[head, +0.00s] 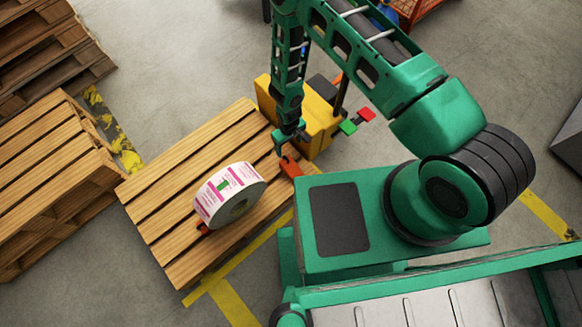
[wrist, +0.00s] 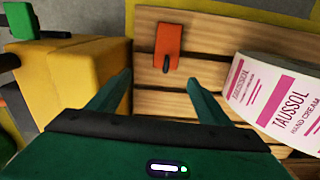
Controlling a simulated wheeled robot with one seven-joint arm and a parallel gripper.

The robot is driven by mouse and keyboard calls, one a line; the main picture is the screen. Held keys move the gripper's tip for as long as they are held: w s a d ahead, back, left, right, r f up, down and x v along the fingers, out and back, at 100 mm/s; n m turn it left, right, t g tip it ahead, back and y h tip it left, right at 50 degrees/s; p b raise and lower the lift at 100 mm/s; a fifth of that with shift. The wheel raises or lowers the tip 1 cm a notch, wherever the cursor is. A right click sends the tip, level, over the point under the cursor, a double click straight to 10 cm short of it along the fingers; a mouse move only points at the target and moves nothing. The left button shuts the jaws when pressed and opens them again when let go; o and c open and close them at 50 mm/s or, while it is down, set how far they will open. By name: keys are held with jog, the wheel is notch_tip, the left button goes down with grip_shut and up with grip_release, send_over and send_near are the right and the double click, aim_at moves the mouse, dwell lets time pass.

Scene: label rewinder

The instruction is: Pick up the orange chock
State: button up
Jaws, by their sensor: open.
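An orange chock (head: 291,167) lies on the wooden pallet (head: 170,200) near its right edge, just below my gripper (head: 290,144) in the head view. In the wrist view the chock (wrist: 168,42) lies flat on the planks, with a dark loop at its lower end. My gripper (wrist: 158,80) is open and empty there, its two green fingers spread apart. The chock shows beyond the fingertips, roughly in line with the gap and not between them. A second orange piece (head: 204,229) shows partly under the label roll's left side in the head view.
The white and pink label roll (head: 222,190) stands on the pallet, left of my gripper; it is at the right in the wrist view (wrist: 280,98). A yellow machine (head: 322,130) with red and green parts stands close beside my gripper. More pallets (head: 45,180) are at left.

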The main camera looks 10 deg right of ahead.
aim_at(288, 160)
jog(key=f, duration=0.3)
jog(key=s+f, duration=0.1)
jog(key=f, duration=0.2)
jog(key=shift+s+f, duration=0.15)
jog(key=shift+f, duration=0.1)
jog(key=shift+s+a+f, duration=0.1)
jog(key=shift+a+f, duration=0.05)
jog(key=shift+f, duration=1.35)
jog(key=shift+s+a+f, duration=0.1)
jog(key=shift+f, duration=1.35)
jog(key=shift+c, duration=0.6)
jog(key=c, duration=1.7)
jog(key=shift+o, duration=0.2)
jog(key=shift+r, duration=0.15)
